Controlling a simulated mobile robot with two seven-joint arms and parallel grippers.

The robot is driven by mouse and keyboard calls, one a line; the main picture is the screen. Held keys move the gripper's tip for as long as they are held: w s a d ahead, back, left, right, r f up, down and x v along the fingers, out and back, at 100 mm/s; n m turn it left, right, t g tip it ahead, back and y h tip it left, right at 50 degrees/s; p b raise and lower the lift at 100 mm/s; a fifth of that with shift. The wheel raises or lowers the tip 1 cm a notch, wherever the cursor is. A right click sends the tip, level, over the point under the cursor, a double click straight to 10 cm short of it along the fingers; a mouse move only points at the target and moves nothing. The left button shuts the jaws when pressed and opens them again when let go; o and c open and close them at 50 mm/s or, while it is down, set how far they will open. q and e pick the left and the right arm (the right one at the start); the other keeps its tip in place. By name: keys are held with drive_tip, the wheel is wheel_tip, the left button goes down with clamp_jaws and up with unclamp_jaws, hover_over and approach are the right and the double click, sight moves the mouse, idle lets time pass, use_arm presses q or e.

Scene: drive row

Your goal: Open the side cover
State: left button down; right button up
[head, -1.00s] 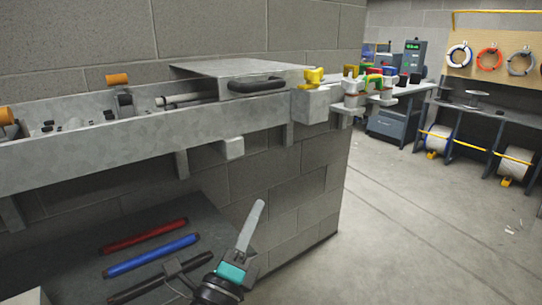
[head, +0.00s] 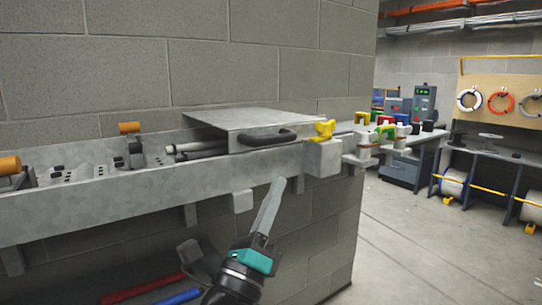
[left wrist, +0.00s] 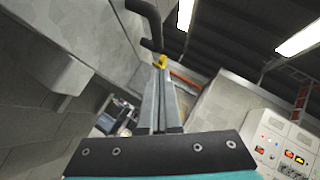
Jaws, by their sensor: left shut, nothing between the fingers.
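The side cover (head: 250,119) is a grey metal lid over the right part of the metal trough. Its black handle (head: 268,138) is on the front face, and the handle also shows at the top of the left wrist view (left wrist: 148,22). A yellow latch-like piece (head: 325,129) sits at the cover's right end on a grey block; it shows small in the left wrist view (left wrist: 160,62). My left gripper (head: 272,190) is shut and empty, pointing up, below the handle and in front of the trough wall, apart from the handle. My right gripper is not in view.
The trough (head: 120,199) runs along a block wall, with orange-topped clamps (head: 130,128) inside. Red (head: 145,288) and blue (head: 178,297) rods lie on a surface below. A bench (head: 490,150) with spools stands far right; the floor between is clear.

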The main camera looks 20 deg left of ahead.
use_arm(q)
drive_tip(key=shift+w+a+r+p, duration=0.25)
drive_tip(key=shift+w+r, duration=0.25)
drive_tip(key=shift+r, duration=0.25)
drive_tip(key=shift+w+a+r+p, duration=0.25)
drive_tip(key=shift+w+r, duration=0.25)
drive_tip(key=shift+r, duration=0.25)
drive_tip(key=shift+w+a+r+p, duration=0.25)
drive_tip(key=shift+w+r, duration=0.25)
drive_tip(key=shift+r, duration=0.25)
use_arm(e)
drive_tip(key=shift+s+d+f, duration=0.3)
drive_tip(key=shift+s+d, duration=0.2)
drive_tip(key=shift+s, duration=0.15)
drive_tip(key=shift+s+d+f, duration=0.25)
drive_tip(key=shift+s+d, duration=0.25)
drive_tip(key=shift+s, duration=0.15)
use_arm(q)
drive_tip(key=shift+r, duration=0.1)
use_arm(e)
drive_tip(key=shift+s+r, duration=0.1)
